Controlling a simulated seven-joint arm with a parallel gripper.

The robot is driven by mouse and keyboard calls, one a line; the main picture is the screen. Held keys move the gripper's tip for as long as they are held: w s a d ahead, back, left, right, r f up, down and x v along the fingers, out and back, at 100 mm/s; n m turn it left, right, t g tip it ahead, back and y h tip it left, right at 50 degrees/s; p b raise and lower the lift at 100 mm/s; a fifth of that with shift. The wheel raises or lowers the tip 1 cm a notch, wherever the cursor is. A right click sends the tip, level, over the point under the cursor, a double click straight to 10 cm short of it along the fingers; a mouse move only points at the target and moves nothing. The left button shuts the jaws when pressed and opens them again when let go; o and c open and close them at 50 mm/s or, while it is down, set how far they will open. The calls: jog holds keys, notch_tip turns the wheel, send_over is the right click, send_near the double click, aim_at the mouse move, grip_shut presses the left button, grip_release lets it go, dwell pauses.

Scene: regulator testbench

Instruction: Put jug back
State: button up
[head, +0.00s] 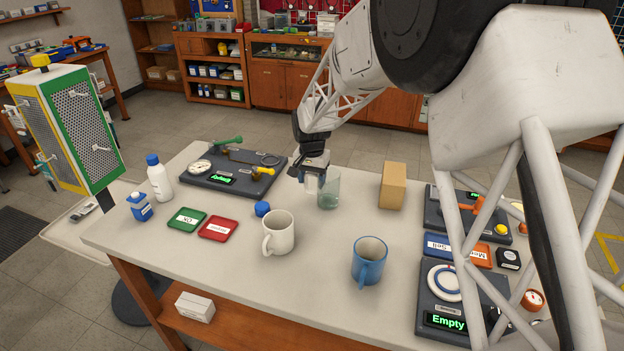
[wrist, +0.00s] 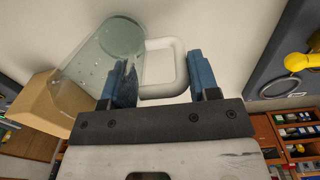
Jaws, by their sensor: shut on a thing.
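The jug (head: 329,190) is a clear, greenish see-through vessel with a white handle. In the head view it is upright near the middle of the table, left of the cardboard box; I cannot tell whether its base touches the table. My gripper (head: 313,176) reaches it from behind and to the left. In the wrist view my gripper (wrist: 160,82) has its blue fingers on either side of the white handle, shut on it. The jug's clear body (wrist: 103,50) is beside the left finger.
A cardboard box (head: 392,186) stands right of the jug. A white mug (head: 279,234), blue mug (head: 370,262) and blue cap (head: 262,208) are nearer the front. A regulator board (head: 215,178) lies left; a scale reading "Empty" (head: 445,322) is at right.

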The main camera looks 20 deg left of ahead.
jog(key=shift+f, duration=0.3)
jog(key=o, duration=1.2)
jog(key=shift+r, duration=0.2)
notch_tip(320, 180, up, 12)
dwell(0.4)
dwell(0.5)
